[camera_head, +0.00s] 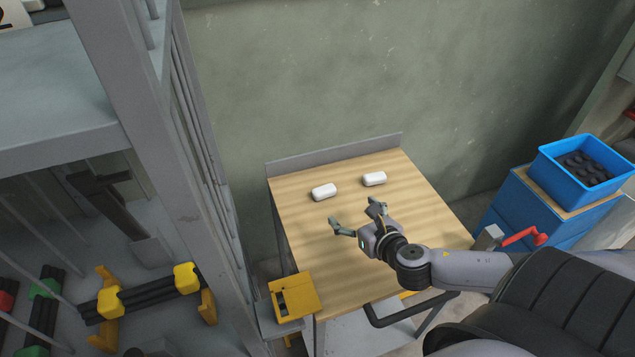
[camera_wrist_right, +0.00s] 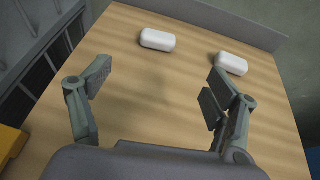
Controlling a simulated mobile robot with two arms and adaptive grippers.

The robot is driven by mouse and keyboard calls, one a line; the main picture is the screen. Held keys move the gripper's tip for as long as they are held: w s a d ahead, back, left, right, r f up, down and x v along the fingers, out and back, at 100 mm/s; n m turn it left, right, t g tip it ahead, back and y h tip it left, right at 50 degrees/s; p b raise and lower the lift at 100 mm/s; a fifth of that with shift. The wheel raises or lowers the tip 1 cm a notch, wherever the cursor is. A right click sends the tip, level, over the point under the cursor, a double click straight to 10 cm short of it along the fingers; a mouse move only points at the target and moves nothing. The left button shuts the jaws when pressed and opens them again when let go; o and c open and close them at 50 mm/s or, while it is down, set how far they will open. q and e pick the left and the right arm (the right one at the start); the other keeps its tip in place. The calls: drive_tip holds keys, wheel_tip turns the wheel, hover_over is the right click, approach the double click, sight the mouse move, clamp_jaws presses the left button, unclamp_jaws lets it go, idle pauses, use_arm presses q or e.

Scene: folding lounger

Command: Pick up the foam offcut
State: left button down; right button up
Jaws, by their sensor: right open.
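Two small white rounded blocks lie apart on a wooden-topped bench (camera_head: 350,252); either could be the foam offcut, and I cannot tell which. The left white block (camera_head: 324,192) and the right white block (camera_head: 374,179) are near the bench's back edge. In the right wrist view, the left block (camera_wrist_right: 158,39) shows ahead between the fingers, and the right block (camera_wrist_right: 231,63) is just beyond the right finger. My right gripper (camera_head: 355,215) is open and empty over the bench, on the near side of both blocks and touching neither. My left gripper is out of view.
A low grey lip (camera_head: 335,154) runs along the bench's back. A yellow box (camera_head: 294,296) is at its front left corner. A grey metal rack (camera_head: 160,130) stands left. A blue bin (camera_head: 580,175) of dark pieces is at right. The bench's middle is clear.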

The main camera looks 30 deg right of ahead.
approach(324, 189)
drive_tip(key=shift+w+d+p, duration=0.1)
drive_tip(key=shift+w+p, duration=0.05)
drive_tip(key=shift+p, duration=0.2)
drive_tip(key=x, duration=0.3)
drive_tip(key=shift+f, duration=0.15)
drive_tip(key=shift+w+d+f, duration=0.1)
drive_tip(key=shift+w+f, duration=0.15)
drive_tip(key=shift+w, duration=0.45)
drive_tip(key=x, duration=0.4)
drive_tip(key=shift+w+f+p, duration=0.1)
drive_tip(key=shift+w+p, duration=0.2)
drive_tip(key=shift+w, duration=0.1)
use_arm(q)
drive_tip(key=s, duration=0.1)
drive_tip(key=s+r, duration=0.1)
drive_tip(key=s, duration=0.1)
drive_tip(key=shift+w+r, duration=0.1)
use_arm(e)
drive_tip(key=c, duration=0.9)
